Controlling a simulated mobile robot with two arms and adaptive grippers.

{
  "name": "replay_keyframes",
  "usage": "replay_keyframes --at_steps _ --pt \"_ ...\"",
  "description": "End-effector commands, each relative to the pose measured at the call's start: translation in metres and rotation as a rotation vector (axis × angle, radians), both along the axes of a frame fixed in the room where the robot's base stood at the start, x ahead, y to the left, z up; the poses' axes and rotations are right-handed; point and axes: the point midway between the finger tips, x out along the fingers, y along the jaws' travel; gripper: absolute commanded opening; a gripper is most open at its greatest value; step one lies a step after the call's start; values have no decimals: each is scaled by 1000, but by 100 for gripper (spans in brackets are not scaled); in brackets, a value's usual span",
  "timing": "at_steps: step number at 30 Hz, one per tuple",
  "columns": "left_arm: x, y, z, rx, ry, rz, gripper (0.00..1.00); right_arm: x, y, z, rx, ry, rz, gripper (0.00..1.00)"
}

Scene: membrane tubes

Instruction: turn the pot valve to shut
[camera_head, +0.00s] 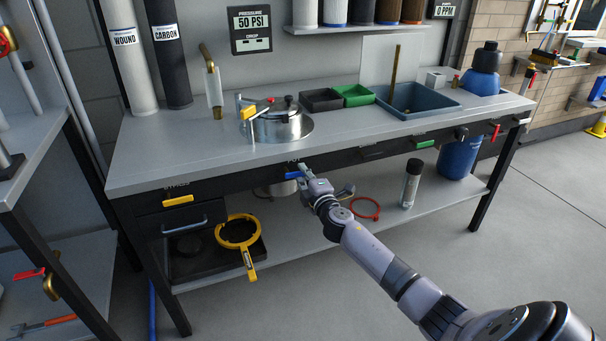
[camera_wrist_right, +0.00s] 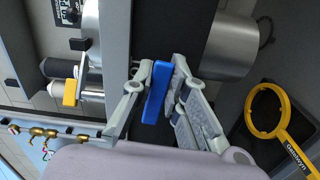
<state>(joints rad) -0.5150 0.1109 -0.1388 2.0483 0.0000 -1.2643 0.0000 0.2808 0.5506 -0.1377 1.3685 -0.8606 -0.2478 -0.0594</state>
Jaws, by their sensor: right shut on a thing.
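A blue valve handle (camera_head: 292,175) sits on the dark front rail of the workbench, below the steel pot (camera_head: 281,126). I take it for the pot valve; its label is too small to read. My right gripper (camera_head: 304,171) is at the handle, and in the right wrist view its fingers (camera_wrist_right: 160,88) are shut on the blue handle (camera_wrist_right: 157,92), one on each side. In the head view the handle's visible part points left, roughly along the rail. The gripper hides the rest. My left gripper is not in view.
Other handles on the rail are yellow (camera_head: 178,200), green (camera_head: 425,144) and red (camera_head: 495,132). The lower shelf holds a yellow strap wrench (camera_head: 240,234), a red ring (camera_head: 365,209) and a dark cylinder (camera_head: 411,182). The floor in front of the bench is clear.

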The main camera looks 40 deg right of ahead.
Motion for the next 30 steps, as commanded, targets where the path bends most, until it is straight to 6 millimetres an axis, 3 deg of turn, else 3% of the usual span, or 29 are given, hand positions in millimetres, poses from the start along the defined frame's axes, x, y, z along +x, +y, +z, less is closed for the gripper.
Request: replay_keyframes --at_steps 9,23,24,30 --pt "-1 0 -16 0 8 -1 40 0 0 3 -93 24 0 0" --pt "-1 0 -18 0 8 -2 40 0 0 3 -106 27 0 0" --pt "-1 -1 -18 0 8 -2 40 0 0 3 -106 27 0 16" --pt "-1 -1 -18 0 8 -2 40 0 0 4 -104 26 0 29"
